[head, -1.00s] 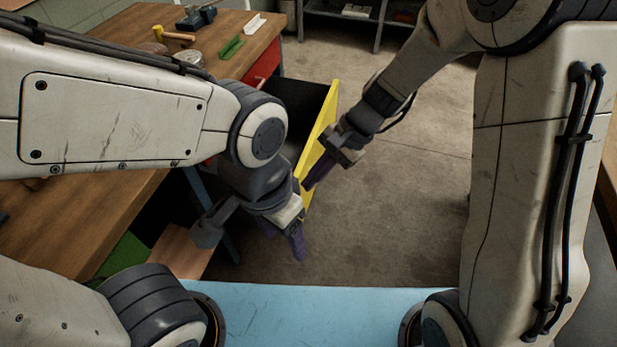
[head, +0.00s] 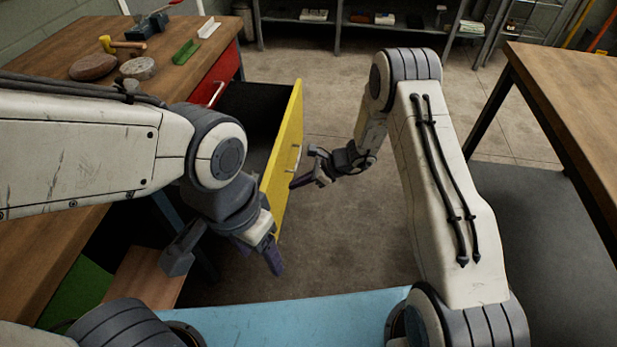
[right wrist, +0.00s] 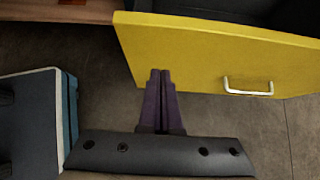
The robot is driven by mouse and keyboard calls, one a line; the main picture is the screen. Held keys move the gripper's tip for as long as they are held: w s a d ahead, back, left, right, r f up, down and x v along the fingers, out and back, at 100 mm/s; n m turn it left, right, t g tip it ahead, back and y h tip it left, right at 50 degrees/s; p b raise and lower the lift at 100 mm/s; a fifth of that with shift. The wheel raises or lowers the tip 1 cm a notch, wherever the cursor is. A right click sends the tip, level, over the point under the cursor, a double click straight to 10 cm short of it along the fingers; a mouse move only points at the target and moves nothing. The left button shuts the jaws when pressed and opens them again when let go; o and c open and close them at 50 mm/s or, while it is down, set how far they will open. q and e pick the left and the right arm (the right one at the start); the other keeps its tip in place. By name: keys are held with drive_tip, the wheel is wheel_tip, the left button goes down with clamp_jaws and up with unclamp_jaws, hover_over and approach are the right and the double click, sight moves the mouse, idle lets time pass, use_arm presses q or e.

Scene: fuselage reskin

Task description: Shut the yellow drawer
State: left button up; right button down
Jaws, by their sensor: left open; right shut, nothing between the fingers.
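The yellow drawer (head: 285,150) stands pulled out from the workbench on the left in the head view, its dark inside showing. Its yellow front also fills the upper part of the right wrist view (right wrist: 195,55), with a pale bar handle (right wrist: 248,87). My right gripper (head: 293,185) is shut and empty just in front of the drawer's outer face. In the right wrist view its closed fingers (right wrist: 159,75) overlap the lower edge of the front, left of the handle; I cannot tell whether they touch. My left gripper (head: 273,255) is open, below the drawer's near end, partly hidden by its own wrist.
The wooden workbench (head: 60,80) carries a hammer (head: 122,43), a green channel piece (head: 186,51) and round pieces. A red drawer (head: 215,80) is beside the yellow one. Another table (head: 575,90) stands at right. Floor between is clear.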

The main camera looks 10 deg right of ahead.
sight(270, 188)
drive_tip(key=a, duration=0.1)
drive_tip(key=w+a, duration=0.1)
drive_tip(key=a, duration=0.1)
drive_tip(key=a+f, duration=0.1)
drive_tip(key=a, duration=0.1)
drive_tip(key=shift+w+a+f, duration=0.1)
drive_tip(key=shift+w, duration=0.1)
